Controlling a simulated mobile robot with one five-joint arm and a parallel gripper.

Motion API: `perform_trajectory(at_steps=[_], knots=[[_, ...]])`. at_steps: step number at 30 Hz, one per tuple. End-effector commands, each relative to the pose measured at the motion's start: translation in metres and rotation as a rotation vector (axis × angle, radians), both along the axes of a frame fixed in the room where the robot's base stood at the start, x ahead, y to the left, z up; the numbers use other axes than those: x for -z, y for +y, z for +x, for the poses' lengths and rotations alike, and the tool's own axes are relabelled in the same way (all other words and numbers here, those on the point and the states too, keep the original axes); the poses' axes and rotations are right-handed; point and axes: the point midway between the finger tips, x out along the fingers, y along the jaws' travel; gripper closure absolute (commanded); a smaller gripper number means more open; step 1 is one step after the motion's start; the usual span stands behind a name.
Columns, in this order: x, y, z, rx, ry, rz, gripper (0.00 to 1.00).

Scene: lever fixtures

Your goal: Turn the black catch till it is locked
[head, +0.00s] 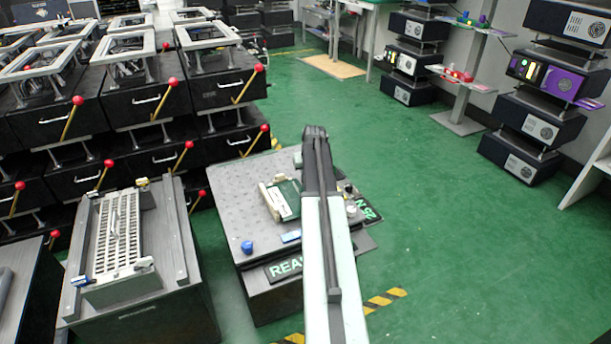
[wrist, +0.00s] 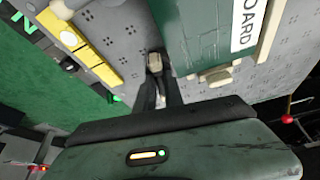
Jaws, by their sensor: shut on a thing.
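My gripper (wrist: 158,88) points down at the fixture plate in the wrist view, its dark fingers close together and shut on the catch. A small grey-beige piece (wrist: 155,62) shows at the fingertips; the black part of the catch cannot be told apart from the fingers, and its angle is unclear. In the head view my gripper (head: 315,133) is seen from behind over the bench, and my arm hides the catch.
A yellow strip (wrist: 95,55) lies left of my fingers. A second bench with a slotted rack (head: 118,235) stands left. Green floor (head: 460,240) is free at right.

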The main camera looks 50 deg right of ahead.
Motion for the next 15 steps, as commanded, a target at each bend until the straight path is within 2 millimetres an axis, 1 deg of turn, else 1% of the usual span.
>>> perform_trajectory(at_steps=[1, 15], knots=[[-0.0001, 0.0042, 0.0038, 0.030, -0.005, 0.004, 1.00], [-0.0002, 0.0058, 0.0080, 0.470, -0.007, 0.004, 1.00]])
